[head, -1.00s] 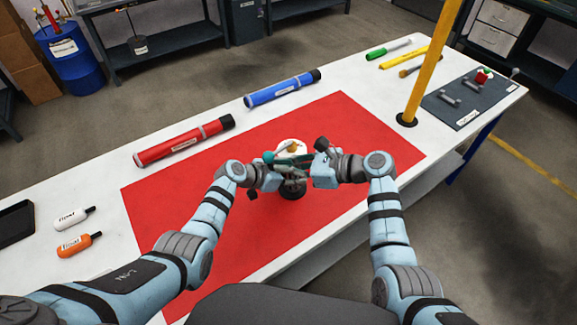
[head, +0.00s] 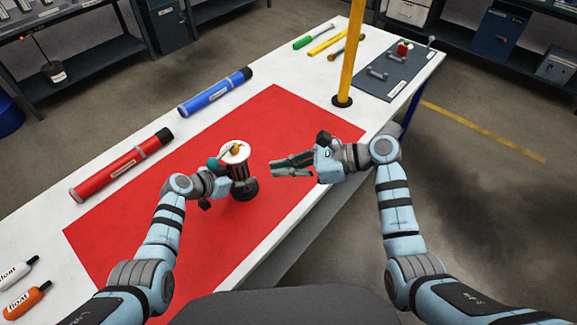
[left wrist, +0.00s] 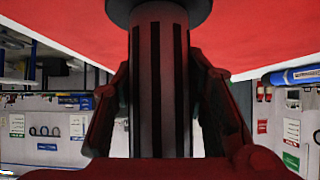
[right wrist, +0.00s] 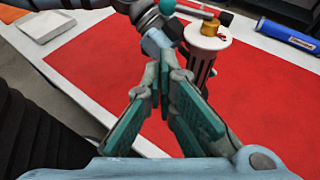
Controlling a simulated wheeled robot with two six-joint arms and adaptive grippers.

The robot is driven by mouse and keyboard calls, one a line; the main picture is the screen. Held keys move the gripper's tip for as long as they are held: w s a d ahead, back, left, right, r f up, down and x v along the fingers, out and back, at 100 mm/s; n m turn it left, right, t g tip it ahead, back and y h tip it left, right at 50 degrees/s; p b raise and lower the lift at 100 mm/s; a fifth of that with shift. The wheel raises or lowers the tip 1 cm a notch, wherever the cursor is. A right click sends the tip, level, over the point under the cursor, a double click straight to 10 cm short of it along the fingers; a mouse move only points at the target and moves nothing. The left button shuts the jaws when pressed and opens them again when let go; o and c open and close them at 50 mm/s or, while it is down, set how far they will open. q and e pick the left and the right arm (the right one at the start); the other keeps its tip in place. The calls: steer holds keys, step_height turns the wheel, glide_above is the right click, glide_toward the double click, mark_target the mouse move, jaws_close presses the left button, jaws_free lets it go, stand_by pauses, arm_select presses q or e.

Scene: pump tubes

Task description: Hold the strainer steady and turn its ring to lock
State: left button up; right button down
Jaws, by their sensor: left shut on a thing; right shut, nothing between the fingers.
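The strainer (head: 238,172) stands upright on the red mat, with a white top, a brass knob and a dark slotted body on a black base. My left gripper (left wrist: 160,75) is shut around the strainer's slotted body, one finger on each side. A teal ball (head: 212,163) shows beside the white top; I cannot tell what it is fixed to. My right gripper (head: 276,168) is shut and empty, to the right of the strainer and apart from it. In the right wrist view the strainer (right wrist: 203,60) is beyond its fingertips. The ring's lock state cannot be told.
The red mat (head: 130,225) covers the middle of the white table. A red tube (head: 120,166) and a blue tube (head: 215,92) lie along the far side. A yellow post (head: 349,60) stands on the right. Two float bottles lie at the left.

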arm_select(q)
steer(key=o, duration=1.4)
arm_select(e)
steer(key=shift+v, duration=1.05)
